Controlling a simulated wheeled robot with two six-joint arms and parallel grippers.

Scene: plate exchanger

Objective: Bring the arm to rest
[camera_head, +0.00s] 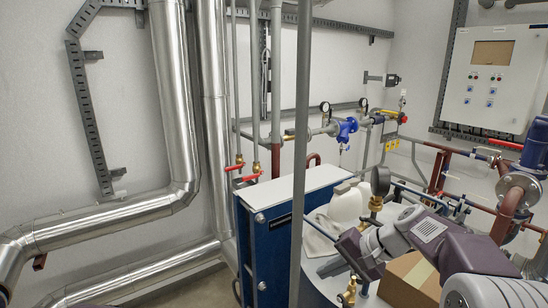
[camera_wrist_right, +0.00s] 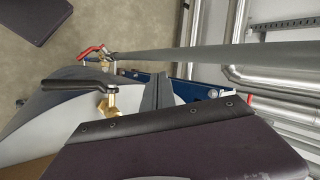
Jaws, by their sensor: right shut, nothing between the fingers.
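My right arm (camera_head: 440,245) comes in from the lower right in the head view. My right gripper (camera_head: 334,267) is at its end, shut and empty, above the white-topped area beside the blue plate exchanger (camera_head: 275,250). In the right wrist view, the gripper's dark body fills the lower part and its fingers (camera_wrist_right: 160,90) lie close together. A brass valve (camera_head: 348,292) stands just below the gripper; a brass valve with a black lever (camera_wrist_right: 80,85) is near the fingers in the wrist view. My left gripper is out of view.
A grey vertical post (camera_head: 300,150) stands just left of the right gripper. White canisters (camera_head: 345,205), a gauge (camera_head: 380,181) and a cardboard box (camera_head: 410,278) are close around the arm. Red-handled valves (camera_head: 245,178) and silver pipes (camera_head: 100,225) are further left.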

